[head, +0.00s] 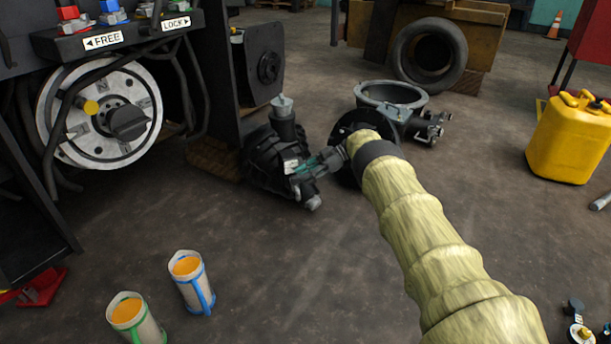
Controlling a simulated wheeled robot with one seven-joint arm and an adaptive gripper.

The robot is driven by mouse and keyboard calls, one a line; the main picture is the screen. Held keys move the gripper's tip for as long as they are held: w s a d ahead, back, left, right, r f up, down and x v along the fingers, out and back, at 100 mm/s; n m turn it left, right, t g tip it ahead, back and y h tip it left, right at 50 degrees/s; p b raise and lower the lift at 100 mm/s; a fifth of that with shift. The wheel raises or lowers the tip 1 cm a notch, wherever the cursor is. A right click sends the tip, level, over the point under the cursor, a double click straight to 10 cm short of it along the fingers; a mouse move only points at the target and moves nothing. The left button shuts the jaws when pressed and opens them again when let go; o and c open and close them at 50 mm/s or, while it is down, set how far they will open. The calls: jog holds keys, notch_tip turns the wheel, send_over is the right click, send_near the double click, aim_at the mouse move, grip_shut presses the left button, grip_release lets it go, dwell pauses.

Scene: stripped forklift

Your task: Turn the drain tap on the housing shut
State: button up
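The grey round housing (392,93) stands on the floor at the upper middle in the head view, its wide top opening facing up. A dark fitting with short stubs (432,126) sticks out of its right side and looks like the drain tap. It is too small to tell how its handle is turned. My gripper (299,186) is to the left of and nearer than the housing, clear of the fitting. Its fingers point left, are spread apart and hold nothing. My sleeved forearm covers the floor in front of the housing.
The forklift's panel and wheel hub (100,112) are at left. Two orange-filled cups (192,283) stand at front left. A yellow jerrycan (570,138) is at right. The floor at bottom middle is clear.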

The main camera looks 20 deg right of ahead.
jog(key=shift+d, duration=0.35)
jog(key=v, duration=0.7)
jog(key=shift+r, duration=0.1)
dwell(0.5)
